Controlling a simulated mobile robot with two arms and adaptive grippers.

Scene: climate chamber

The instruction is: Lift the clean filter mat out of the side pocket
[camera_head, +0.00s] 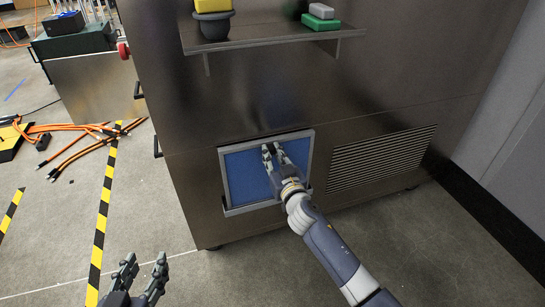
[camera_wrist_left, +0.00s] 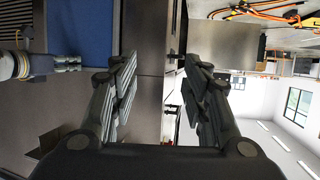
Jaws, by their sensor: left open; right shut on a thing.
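The blue filter mat (camera_head: 243,182) sits in the side pocket (camera_head: 252,208), a pale metal frame low on the dark cabinet's side. My right gripper (camera_head: 270,153) is at the mat's upper middle, shut on it; its fingers hide the exact hold. The mat's lower right is partly behind my right arm. My left gripper (camera_head: 146,264) is open and empty above the floor at the lower left, well apart from the mat. In the left wrist view my left gripper (camera_wrist_left: 160,68) is open, and part of the blue mat (camera_wrist_left: 85,28) shows at the upper left.
The cabinet (camera_head: 300,90) carries a shelf (camera_head: 275,41) with a dark pot, a yellow item and green and grey blocks. A vent grille (camera_head: 382,157) is right of the pocket. Orange cables (camera_head: 85,142) and striped floor tape (camera_head: 102,215) lie left. The front floor is clear.

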